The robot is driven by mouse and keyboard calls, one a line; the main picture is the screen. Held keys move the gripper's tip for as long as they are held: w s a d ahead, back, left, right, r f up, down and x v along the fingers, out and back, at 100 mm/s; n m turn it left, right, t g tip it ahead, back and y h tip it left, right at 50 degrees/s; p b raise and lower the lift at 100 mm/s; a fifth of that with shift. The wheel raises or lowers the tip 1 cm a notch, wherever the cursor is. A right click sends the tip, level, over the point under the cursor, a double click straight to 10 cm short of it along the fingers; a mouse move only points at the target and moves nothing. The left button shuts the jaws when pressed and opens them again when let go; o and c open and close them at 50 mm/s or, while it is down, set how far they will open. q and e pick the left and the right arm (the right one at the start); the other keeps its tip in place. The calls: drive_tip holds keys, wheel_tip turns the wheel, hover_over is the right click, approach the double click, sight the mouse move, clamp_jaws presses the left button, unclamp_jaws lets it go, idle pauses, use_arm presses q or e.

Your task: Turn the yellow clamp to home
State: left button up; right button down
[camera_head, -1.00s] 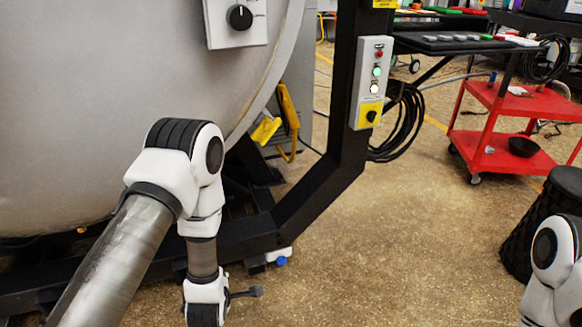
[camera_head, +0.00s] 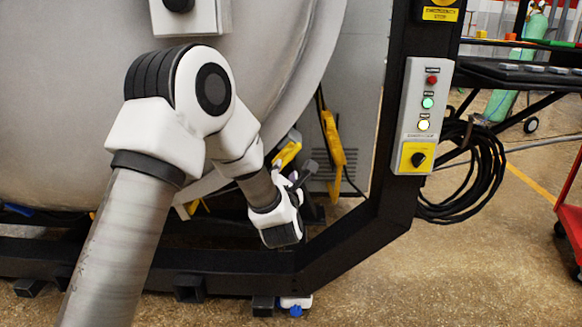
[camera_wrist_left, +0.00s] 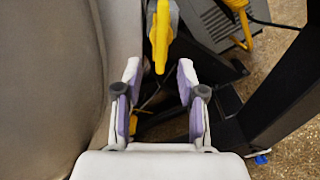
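The yellow clamp (camera_head: 287,153) shows in the head view beside the lower rim of the large grey round furnace door (camera_head: 275,60), partly hidden by my left wrist. In the left wrist view the yellow clamp (camera_wrist_left: 160,36) points down toward the gap between my fingers. My left gripper (camera_wrist_left: 158,75) is open, with its two fingers apart and the clamp's lower end near the fingertips. I see no firm contact. In the head view the left gripper (camera_head: 297,178) is mostly hidden behind its wrist. My right gripper is out of view.
A second yellow part (camera_head: 334,155) stands further right against a grey cabinet (camera_head: 360,90). A black frame post (camera_head: 390,190) with a button panel (camera_head: 423,115) rises to the right. Black cables (camera_head: 470,175) hang behind it. Open floor lies at front right.

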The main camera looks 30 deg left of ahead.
sight(287, 161)
use_arm(q)
drive_tip(key=b+x, duration=0.1)
drive_tip(key=x, duration=0.6)
drive_tip(key=shift+w+b, duration=0.3)
drive_tip(key=shift+w, duration=0.15)
clamp_jaws()
